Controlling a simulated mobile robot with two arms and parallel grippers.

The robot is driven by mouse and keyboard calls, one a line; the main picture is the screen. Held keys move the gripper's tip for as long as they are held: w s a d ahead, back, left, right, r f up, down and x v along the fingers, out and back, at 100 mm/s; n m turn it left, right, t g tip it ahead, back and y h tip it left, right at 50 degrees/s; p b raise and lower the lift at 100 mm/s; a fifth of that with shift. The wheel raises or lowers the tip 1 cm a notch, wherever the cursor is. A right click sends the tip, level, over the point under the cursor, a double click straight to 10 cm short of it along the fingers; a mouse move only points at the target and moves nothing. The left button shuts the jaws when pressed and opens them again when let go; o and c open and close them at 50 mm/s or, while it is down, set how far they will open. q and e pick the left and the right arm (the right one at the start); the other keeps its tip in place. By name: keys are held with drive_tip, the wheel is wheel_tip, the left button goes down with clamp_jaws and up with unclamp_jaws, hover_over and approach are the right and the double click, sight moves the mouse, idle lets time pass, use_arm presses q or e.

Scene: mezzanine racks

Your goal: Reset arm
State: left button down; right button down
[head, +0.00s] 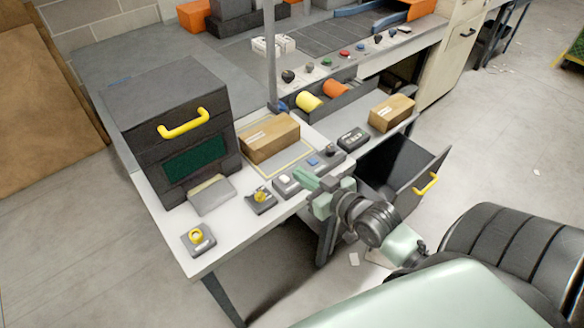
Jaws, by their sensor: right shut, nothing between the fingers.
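My right gripper (306,183) is over the front edge of the white bench (227,236), with my arm reaching in from the lower right. Its fingers are together and hold nothing that I can see. It is close to a small grey control box with a white button (288,184); I cannot tell whether it touches the box. My left gripper is not in view.
A dark box with a yellow handle (183,123) stands at the bench's left. Cardboard boxes (270,138) (391,112) and yellow-knobbed controls (198,238) (262,198) sit on the bench. An open drawer (404,169) juts out right of my gripper.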

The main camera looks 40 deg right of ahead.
drive_tip(key=shift+s+r, duration=0.3)
drive_tip(key=shift+s, duration=0.3)
